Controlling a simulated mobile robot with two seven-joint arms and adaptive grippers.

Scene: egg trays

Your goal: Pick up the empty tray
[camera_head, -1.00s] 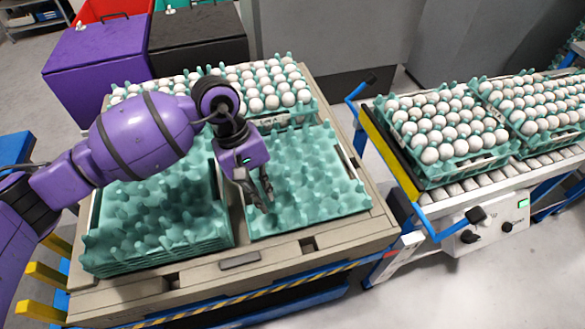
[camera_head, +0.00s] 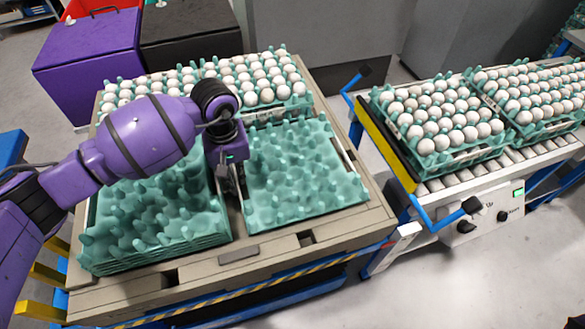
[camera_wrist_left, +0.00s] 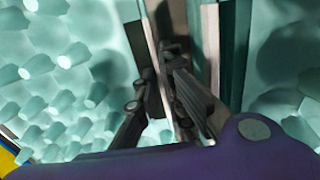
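An empty green egg tray (camera_head: 305,185) lies at the right front of the pallet-like table. A stack of empty green trays (camera_head: 150,220) lies to its left. My left gripper (camera_head: 233,188) points down at the gap between them, by the left edge of the right tray. In the left wrist view its two dark fingers (camera_wrist_left: 157,85) are apart, with a thin upright edge between them. I cannot tell whether they touch it. Bumpy tray surfaces show on both sides there. My right gripper is not in view.
Trays full of white eggs (camera_head: 265,85) stand at the back of the table (camera_head: 290,243). More egg trays (camera_head: 465,150) sit on a roller conveyor at the right, with a blue handle rail (camera_head: 440,230) on its near side. Purple and black bins stand behind.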

